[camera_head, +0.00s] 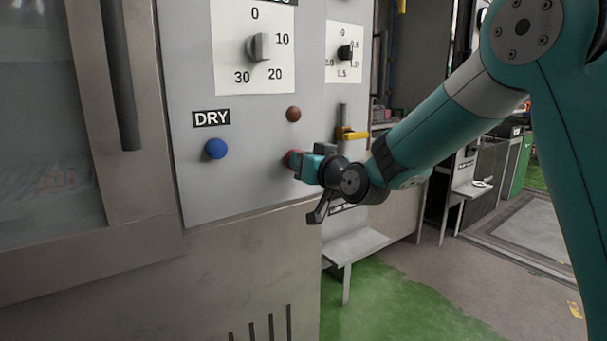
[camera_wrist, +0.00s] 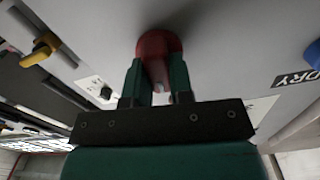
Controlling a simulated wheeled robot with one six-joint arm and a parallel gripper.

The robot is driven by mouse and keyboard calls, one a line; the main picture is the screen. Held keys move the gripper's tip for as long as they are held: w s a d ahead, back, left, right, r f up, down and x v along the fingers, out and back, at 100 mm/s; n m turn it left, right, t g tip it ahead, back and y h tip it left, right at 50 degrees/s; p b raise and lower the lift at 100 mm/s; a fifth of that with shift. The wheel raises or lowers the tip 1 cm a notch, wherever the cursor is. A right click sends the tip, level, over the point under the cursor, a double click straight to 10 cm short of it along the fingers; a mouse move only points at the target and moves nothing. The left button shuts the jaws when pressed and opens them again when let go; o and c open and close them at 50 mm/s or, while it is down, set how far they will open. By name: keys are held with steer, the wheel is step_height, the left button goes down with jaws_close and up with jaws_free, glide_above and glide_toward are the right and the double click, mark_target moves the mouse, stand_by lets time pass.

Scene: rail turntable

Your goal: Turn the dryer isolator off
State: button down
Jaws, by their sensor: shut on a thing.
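A red rotary knob (camera_head: 288,157), which looks like the dryer isolator, sits low on the right of the grey machine panel. My gripper (camera_head: 303,165) reaches it from the right and covers most of it. In the wrist view the red knob (camera_wrist: 157,42) has a round base against the panel and a grip part between my two green fingers. My gripper (camera_wrist: 156,78) is shut on this grip part. The knob's position marks and label are hidden or unreadable.
A blue button (camera_head: 216,149) under a DRY label (camera_head: 211,118) is to the left. A brown-red button (camera_head: 293,114) and a timer dial (camera_head: 259,47) are above. A yellow lever (camera_head: 352,134) is on the right. A grey shelf (camera_head: 352,245) stands below right.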

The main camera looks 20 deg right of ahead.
steer(key=shift+a+n+b, duration=0.1)
steer(key=shift+n+b, duration=0.55)
steer(key=shift+n, duration=0.05)
steer(key=c, duration=1)
jaws_free()
steer(key=shift+s, duration=0.15)
steer(key=b+v, duration=0.2)
steer(key=v, duration=1.5)
steer(key=shift+a, duration=0.1)
